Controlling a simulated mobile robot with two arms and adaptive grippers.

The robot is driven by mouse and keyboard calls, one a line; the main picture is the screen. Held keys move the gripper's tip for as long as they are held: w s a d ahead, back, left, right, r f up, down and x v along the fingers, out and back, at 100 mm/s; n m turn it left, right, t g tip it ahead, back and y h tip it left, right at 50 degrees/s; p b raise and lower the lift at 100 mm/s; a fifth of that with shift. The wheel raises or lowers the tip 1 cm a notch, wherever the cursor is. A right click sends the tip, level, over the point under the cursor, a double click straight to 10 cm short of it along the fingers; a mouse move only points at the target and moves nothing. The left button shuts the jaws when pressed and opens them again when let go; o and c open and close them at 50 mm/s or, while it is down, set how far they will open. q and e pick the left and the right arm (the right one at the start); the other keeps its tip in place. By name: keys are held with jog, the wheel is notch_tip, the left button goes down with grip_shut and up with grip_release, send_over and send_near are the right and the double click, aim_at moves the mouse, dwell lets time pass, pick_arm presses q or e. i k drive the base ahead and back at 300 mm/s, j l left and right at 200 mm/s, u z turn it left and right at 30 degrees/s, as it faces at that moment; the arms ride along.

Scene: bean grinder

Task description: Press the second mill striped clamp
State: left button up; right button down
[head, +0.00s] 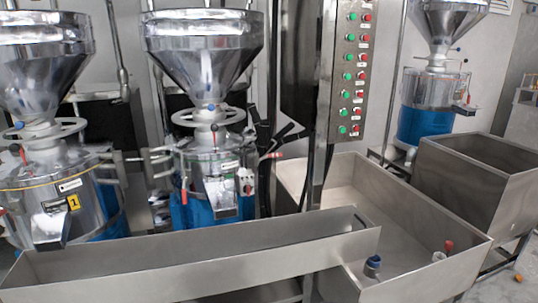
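The second mill (208,165) stands in the middle left of the head view, a metal drum under a cone hopper (203,48) with a handwheel (209,116) between them. Blue material (190,214) shows below the drum. A discharge spout (221,198) is on its front. A small clamp-like fitting (246,181) with a red part sits right of the spout, and a red-handled lever (184,190) hangs left of it. I cannot make out stripes on either. Neither of my grippers shows in this view.
Another mill (62,190), labelled 1, stands at the left. A third mill (427,92) is at the back right. A button panel (353,75) is on a post. A long metal trough (190,262) crosses the front, beside an open bin (420,225). A second bin (480,168) stands right.

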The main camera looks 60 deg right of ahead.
aim_at(277, 155)
jog(key=z, duration=2.1)
jog(key=i+j, duration=0.2)
jog(key=j, duration=0.2)
jog(key=i+j, duration=0.25)
jog(key=i+j+z, duration=0.1)
jog(key=j, duration=0.4)
jog(key=i+j, duration=0.3)
jog(key=j, duration=0.1)
